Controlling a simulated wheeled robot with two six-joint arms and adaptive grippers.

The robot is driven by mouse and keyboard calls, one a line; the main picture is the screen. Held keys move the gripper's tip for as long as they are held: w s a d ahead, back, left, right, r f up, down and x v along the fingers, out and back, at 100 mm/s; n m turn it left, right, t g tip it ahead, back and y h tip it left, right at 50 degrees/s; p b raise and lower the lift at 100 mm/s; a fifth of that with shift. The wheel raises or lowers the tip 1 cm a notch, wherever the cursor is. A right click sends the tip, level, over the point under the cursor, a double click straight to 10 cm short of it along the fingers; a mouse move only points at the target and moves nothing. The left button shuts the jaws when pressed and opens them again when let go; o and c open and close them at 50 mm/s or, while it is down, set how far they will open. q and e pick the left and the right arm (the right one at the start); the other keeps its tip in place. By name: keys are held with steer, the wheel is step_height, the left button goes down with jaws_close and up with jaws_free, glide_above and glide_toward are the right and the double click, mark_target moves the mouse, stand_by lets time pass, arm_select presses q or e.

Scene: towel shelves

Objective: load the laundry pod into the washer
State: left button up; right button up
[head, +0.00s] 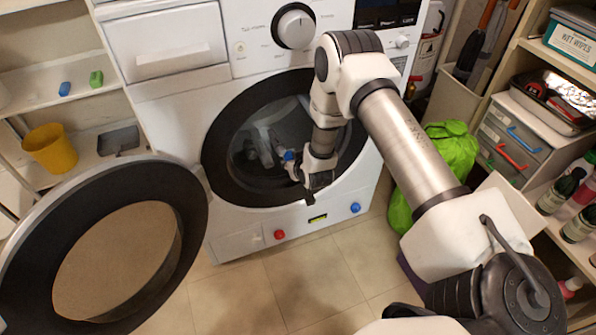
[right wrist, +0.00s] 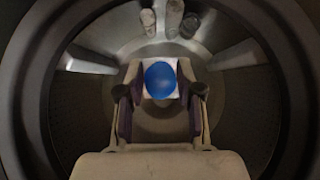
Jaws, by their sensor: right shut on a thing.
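The washer (head: 224,235) stands at the centre with its round door (head: 193,232) swung open to the left. The laundry pod (right wrist: 161,80), white with a round blue face, is between the fingertips of my right gripper (right wrist: 160,92), which is shut on it. In the right wrist view the drum (right wrist: 115,48) surrounds the pod and fingers, and the pod touches no drum wall that I can see. In the head view my right gripper (head: 289,160) is at the washer's round opening, with the pod (head: 289,155) showing as a small blue spot. My left gripper is out of view.
Shelves at the left hold a yellow cup (head: 50,149) and small blue (head: 65,89) and green (head: 96,79) items. A green bag (head: 452,150) and shelves with drawers and bottles stand at the right. The floor (head: 285,290) before the washer is clear.

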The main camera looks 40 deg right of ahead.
steer(key=w+d+b, duration=0.4)
steer(key=w+b, duration=0.4)
steer(key=w, duration=0.8)
steer(key=shift+w, duration=0.1)
steer(key=o, duration=1)
steer(key=shift+a, duration=0.1)
